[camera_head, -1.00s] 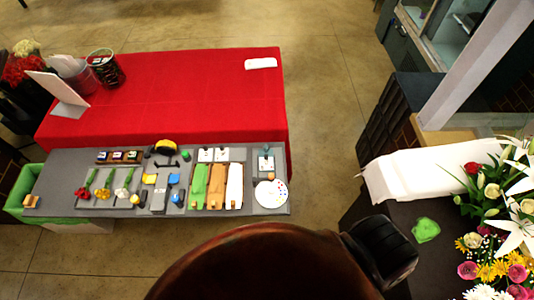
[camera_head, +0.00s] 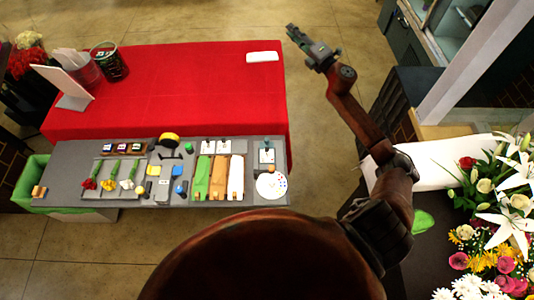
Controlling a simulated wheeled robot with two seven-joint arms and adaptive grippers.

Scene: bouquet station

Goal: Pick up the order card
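Several small white cards show, and I cannot tell which is the order card. Two pale cards (camera_head: 208,146) lie at the back of the grey table (camera_head: 60,180). Another small card (camera_head: 267,156) lies near its right end, above a round white palette (camera_head: 271,186). A white flat item (camera_head: 262,57) lies near the back right corner of the red table (camera_head: 180,90). My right gripper (camera_head: 291,31) is raised at the top middle, right of the red table and apart from all these things. Its fingers are too small to read. My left gripper is not in view.
Flower stems (camera_head: 107,174), paper rolls (camera_head: 219,178) and small tools cover the grey table. A white board (camera_head: 62,84), a bucket (camera_head: 108,62) and red flowers stand at the left. A dense bouquet (camera_head: 505,215) and white paper (camera_head: 450,160) fill the right side.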

